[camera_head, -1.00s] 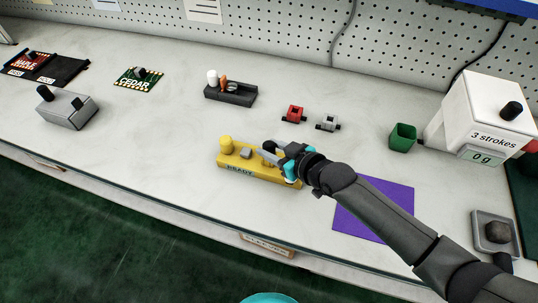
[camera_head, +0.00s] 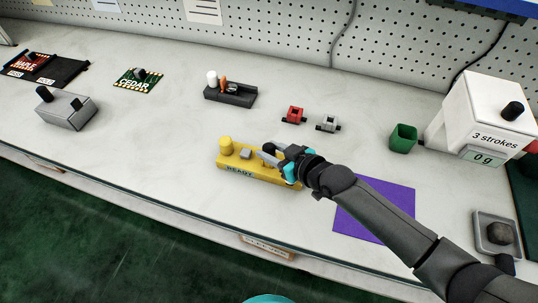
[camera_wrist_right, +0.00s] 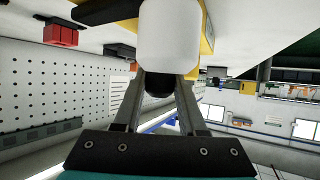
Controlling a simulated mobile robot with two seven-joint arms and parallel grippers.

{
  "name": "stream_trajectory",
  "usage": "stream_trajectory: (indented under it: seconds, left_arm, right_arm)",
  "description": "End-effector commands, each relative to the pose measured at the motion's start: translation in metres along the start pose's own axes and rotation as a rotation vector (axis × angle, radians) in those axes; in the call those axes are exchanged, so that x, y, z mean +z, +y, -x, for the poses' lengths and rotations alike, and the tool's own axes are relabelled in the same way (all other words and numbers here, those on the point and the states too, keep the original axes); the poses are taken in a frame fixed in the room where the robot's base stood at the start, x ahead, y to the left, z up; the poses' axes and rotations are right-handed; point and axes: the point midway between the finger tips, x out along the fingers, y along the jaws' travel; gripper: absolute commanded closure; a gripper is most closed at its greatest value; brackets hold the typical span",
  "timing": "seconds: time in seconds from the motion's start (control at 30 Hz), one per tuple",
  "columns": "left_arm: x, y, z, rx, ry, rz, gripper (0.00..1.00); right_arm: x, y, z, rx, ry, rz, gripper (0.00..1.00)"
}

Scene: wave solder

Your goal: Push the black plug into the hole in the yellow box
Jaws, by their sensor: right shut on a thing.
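The yellow box (camera_head: 235,168) lies on the bench in the head view, with a "READY" label on its front, a yellow knob at its left end and a small grey block on top. My right gripper (camera_head: 265,157) is low over the right half of the box. In the right wrist view my right gripper (camera_wrist_right: 158,88) is shut on a black piece (camera_wrist_right: 158,92), which I take to be the black plug. A white rounded cylinder (camera_wrist_right: 169,40) covers much of the view beyond the fingertips. The hole is hidden, so I cannot tell whether the plug is in it. My left gripper is out of view.
A purple mat (camera_head: 386,205) lies right of the box, under my right forearm. Behind the box are a red block (camera_head: 293,115), a grey block (camera_head: 328,123) and a dark holder (camera_head: 232,97). A green cup (camera_head: 403,138) stands at the right.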

Motion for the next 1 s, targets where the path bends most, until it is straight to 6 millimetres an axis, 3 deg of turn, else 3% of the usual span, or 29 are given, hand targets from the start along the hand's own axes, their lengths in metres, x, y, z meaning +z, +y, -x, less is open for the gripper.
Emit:
stream_trajectory:
  seconds: [0.27, 0.3, 0.57, 0.87, 1.0]
  left_arm:
    - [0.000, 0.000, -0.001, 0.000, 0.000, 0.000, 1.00]
    - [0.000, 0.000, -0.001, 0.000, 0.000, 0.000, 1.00]
    - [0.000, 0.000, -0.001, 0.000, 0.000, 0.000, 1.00]
    - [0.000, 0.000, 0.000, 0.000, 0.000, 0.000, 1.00]
    - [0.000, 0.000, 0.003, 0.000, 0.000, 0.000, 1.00]
  right_arm:
    - [0.004, -0.001, -0.001, -0.001, -0.009, -0.001, 1.00]
    - [0.005, -0.001, -0.001, -0.001, -0.010, -0.001, 0.55]
    - [0.003, 0.000, 0.000, 0.000, -0.006, -0.001, 0.26]
    - [0.003, 0.000, 0.001, 0.000, -0.006, 0.000, 0.25]
    - [0.003, 0.000, 0.012, 0.000, -0.006, -0.001, 0.25]
